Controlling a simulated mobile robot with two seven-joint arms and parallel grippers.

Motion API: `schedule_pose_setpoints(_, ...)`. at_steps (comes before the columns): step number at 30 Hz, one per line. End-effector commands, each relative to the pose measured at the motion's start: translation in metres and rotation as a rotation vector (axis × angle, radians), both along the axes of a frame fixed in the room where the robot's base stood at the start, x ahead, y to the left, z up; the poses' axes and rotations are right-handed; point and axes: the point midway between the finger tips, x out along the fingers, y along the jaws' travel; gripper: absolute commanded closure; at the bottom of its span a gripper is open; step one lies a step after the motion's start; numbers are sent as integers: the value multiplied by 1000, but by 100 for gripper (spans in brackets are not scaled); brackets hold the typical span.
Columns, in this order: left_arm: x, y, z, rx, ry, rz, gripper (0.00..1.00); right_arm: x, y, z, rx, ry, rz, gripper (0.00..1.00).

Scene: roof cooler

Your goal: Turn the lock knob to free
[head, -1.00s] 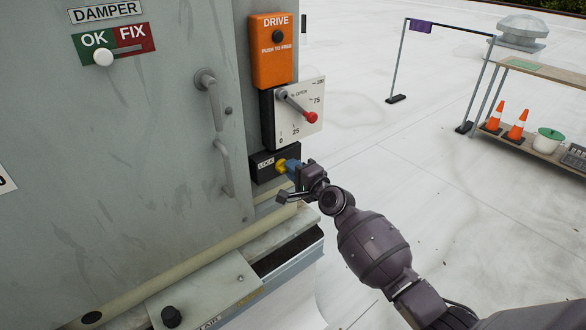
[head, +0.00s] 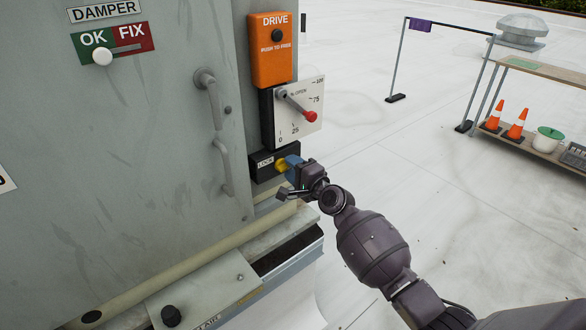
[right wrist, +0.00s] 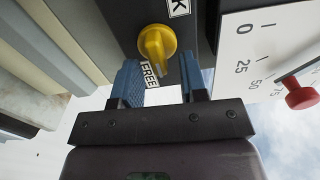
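The yellow lock knob (right wrist: 157,43) sits on a dark box (head: 262,177) low on the cabinet's right edge, beside a LOCK label (head: 265,163). In the right wrist view its raised grip runs toward the FREE label (right wrist: 149,74). My right gripper (right wrist: 159,66) is open, its blue fingers one on each side just short of the knob, with gaps on both sides. In the head view the right gripper (head: 292,168) is at the knob and partly hides it. My left gripper is not in view.
Above the knob are a percent-open dial (head: 299,108) with a red-tipped lever (head: 309,117) and the orange DRIVE box (head: 272,50). Door handles (head: 211,98) are to the left. A ledge (head: 262,236) runs below.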

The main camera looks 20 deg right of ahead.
Motion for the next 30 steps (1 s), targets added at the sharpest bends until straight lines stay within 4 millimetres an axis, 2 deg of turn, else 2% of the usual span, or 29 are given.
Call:
schedule_pose_setpoints(8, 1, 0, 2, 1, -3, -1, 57, -7, -2, 0, -1, 0, 0, 61)
schedule_pose_setpoints(11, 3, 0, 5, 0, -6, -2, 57, -18, -7, 0, -1, 0, 0, 61)
schedule_pose_setpoints(21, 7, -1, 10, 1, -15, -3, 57, -73, -27, -1, -2, 2, 0, 61)
schedule_pose_setpoints(30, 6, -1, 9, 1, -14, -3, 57, -100, -36, 0, -1, 0, 0, 61)
